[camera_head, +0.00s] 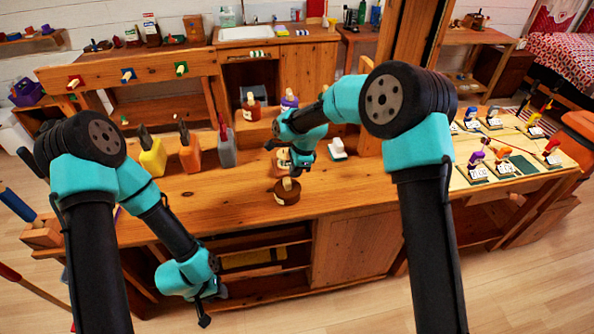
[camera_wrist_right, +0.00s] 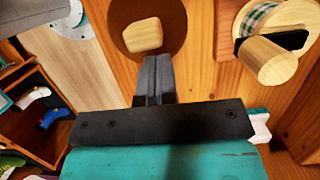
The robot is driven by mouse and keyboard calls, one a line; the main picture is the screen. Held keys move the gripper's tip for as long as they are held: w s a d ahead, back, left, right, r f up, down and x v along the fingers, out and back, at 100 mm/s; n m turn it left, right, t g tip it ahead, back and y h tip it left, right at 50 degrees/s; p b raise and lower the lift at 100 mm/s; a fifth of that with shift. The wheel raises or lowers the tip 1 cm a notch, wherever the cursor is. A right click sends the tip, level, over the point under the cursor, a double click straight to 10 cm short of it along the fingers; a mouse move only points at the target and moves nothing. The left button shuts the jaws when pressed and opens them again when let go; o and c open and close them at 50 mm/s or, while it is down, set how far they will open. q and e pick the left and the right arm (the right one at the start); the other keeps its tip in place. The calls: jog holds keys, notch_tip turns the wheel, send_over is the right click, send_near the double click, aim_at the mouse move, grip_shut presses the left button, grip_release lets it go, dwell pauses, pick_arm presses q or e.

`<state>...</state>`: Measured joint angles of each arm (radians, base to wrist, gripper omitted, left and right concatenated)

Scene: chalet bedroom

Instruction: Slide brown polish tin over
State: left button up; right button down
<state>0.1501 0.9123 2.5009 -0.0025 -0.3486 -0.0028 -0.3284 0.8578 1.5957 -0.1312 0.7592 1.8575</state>
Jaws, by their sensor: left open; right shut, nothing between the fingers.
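The brown polish tin (camera_head: 287,197) is round with a pale wooden knob on top. It stands upright near the front edge of the wooden workbench (camera_head: 340,195). My right gripper (camera_head: 294,172) is shut and empty, just behind the tin in the head view. In the right wrist view the shut fingers (camera_wrist_right: 155,72) point at the tin (camera_wrist_right: 174,20), their tips close to its edge. I cannot tell whether they touch it. My left gripper (camera_head: 211,306) is open and empty, low in front of the bench.
In the right wrist view a wooden-handled item (camera_wrist_right: 272,55) lies to the right. The bench right of the tin is clear.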

jog(key=s+a, duration=0.3)
jog(key=a, duration=1.6)
jog(key=shift+a, duration=0.4)
jog(key=shift+f, duration=0.1)
jog(key=shift+d, duration=0.1)
jog(key=w+d+r, duration=0.1)
jog(key=d+r, duration=0.5)
jog(key=r, duration=0.4)
